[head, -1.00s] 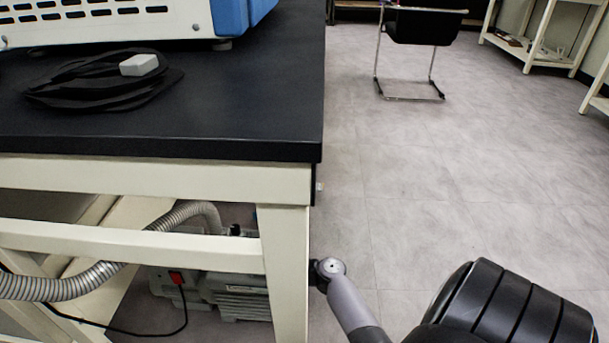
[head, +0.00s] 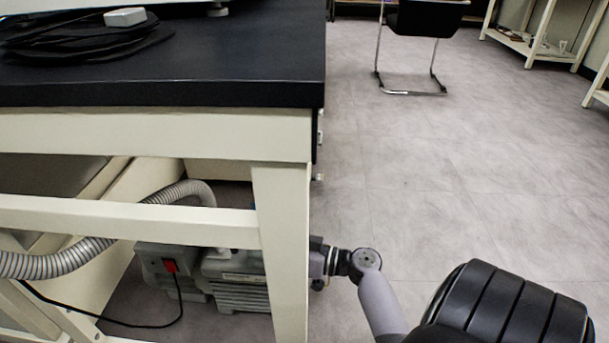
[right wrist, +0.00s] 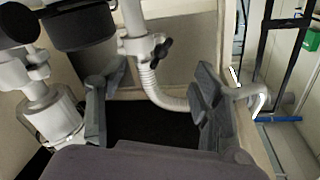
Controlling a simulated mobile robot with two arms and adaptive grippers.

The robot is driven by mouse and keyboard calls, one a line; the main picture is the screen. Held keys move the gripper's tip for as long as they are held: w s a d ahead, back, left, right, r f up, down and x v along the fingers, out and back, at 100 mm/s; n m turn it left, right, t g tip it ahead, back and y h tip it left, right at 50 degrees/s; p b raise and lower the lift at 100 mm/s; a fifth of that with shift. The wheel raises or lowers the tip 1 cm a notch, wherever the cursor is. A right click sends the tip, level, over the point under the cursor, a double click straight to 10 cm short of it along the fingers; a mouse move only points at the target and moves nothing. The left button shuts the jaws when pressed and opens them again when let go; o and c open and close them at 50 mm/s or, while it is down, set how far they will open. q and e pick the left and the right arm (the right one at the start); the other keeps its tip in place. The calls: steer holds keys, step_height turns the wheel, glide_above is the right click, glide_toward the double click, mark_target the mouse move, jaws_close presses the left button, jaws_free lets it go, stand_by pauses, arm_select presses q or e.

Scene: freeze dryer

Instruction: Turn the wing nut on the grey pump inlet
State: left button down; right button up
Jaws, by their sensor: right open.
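The grey pump (head: 232,278) sits on the floor under the table in the head view, partly hidden by the table leg. A grey corrugated hose (head: 188,190) curves down behind the table rail towards it. In the right wrist view a black wing nut (right wrist: 161,50) sits on the clamp where a pale pipe meets the corrugated hose (right wrist: 158,92). My right gripper (right wrist: 158,78) is open, its fingers apart on either side of the hose, with the wing nut beyond them. In the head view its fingers are hidden behind the table leg. My left gripper is not in view.
The cream table leg (head: 282,255) and lower rail (head: 130,220) stand close to my right wrist. A black cable (head: 130,325) runs from the pump's red switch. The floor (head: 450,190) to the right is clear up to a chair (head: 425,20).

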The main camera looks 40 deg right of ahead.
steer(key=p+v, duration=0.2)
steer(key=v, duration=0.7)
